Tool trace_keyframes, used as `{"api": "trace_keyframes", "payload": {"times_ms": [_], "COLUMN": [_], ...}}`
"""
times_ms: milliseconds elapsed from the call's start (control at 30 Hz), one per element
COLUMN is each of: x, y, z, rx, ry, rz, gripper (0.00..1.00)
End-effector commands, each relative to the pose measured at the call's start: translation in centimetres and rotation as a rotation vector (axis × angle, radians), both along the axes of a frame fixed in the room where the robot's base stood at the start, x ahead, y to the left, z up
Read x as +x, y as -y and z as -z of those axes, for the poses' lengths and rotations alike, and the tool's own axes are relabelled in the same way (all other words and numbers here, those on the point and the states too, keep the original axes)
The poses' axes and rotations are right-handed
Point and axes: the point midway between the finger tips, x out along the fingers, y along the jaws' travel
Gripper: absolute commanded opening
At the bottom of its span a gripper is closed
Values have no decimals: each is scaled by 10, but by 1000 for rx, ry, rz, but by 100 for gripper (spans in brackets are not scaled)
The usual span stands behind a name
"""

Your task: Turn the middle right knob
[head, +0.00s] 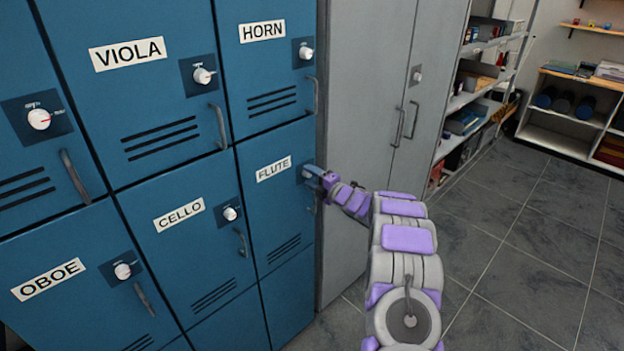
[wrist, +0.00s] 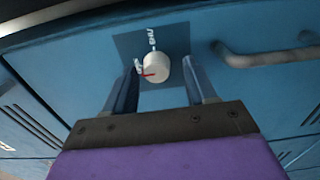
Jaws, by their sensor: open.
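The middle right knob is on the FLUTE locker door (head: 276,195). In the wrist view the white knob (wrist: 156,67) with a red mark sits on a dark square plate (wrist: 172,40). My gripper (wrist: 162,72) is open, with one finger on each side of the knob. I cannot tell whether either finger touches it. In the head view my gripper (head: 314,176) is at the FLUTE door's plate and hides the knob.
A door handle (wrist: 265,56) is close to the right of my fingers in the wrist view. Other blue lockers have knobs, such as the HORN knob (head: 306,53) and CELLO knob (head: 230,214). A grey cabinet (head: 362,100) stands to the right. Tiled floor (head: 520,260) is clear at right.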

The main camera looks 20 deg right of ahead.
Motion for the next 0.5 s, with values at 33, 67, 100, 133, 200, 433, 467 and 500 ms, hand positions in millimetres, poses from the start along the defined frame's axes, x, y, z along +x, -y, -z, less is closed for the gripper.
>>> {"api": "trace_keyframes", "payload": {"times_ms": [33, 67, 100, 133, 200, 433, 467, 500], "x": [0, 0, -1, -3, -8, -44, -50, -59], "y": [0, 1, 1, 2, 5, 20, 22, 24], "z": [0, 0, -1, -1, -2, -3, -3, -3], "rx": [0, 0, 0, 0, 1, 1, 1, 4], "ry": [0, 1, 1, 1, 2, 0, 1, 0], "rz": [1, 1, 1, 1, 2, 5, 5, 4], "gripper": [56, 56, 56, 56, 56, 56, 56, 56]}}
